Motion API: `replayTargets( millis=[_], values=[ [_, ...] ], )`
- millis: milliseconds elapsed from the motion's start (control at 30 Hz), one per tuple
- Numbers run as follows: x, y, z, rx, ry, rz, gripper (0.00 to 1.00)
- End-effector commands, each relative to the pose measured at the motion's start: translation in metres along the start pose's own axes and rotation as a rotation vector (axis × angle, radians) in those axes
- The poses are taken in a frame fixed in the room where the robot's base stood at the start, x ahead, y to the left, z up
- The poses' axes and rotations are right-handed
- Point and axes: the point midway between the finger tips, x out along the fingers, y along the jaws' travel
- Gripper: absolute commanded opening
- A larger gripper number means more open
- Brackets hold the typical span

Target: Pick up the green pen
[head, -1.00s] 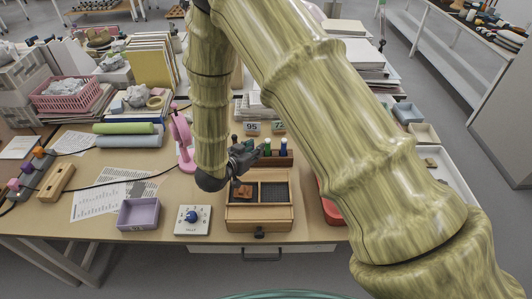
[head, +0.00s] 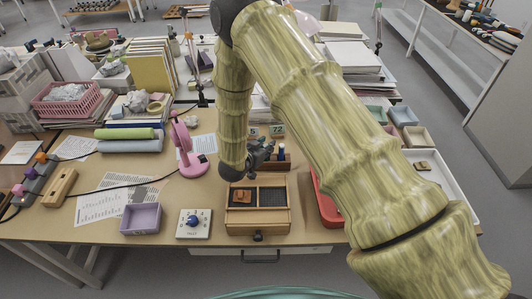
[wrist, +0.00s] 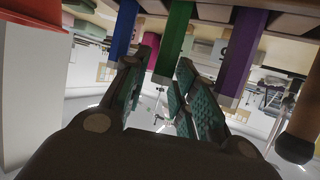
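In the wrist view the green pen (wrist: 175,38) hangs down from the top edge, between a blue pen (wrist: 123,28) on the left and a purple pen (wrist: 241,50) on the right. My gripper (wrist: 165,82) is open, its two teal-padded fingers apart. The green pen's end lies in line with the gap between the fingertips; I cannot tell whether they touch it. In the head view my gripper (head: 262,156) is in front of the pen rack (head: 284,164). One blue pen (head: 281,150) shows there; the green pen is hidden behind the gripper.
A wooden compartment box (head: 258,223) with a brown sherd (head: 245,198) stands below my gripper. A red tray (head: 327,205) is to its right. A pink lamp (head: 184,150) stands to the left. A dial box (head: 194,224) and a lilac tray (head: 140,219) are at the front.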

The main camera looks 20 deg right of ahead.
Motion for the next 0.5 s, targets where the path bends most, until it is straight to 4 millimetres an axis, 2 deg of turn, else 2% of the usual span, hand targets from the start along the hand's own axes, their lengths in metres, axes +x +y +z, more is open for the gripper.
replayTargets(
  millis=[333,500],
  values=[
    [0.0070,-0.0004,0.0002,0.000,0.000,-0.001,0.28],
    [0.0069,-0.0004,0.0002,0.000,0.000,-0.001,0.00]
  ],
)
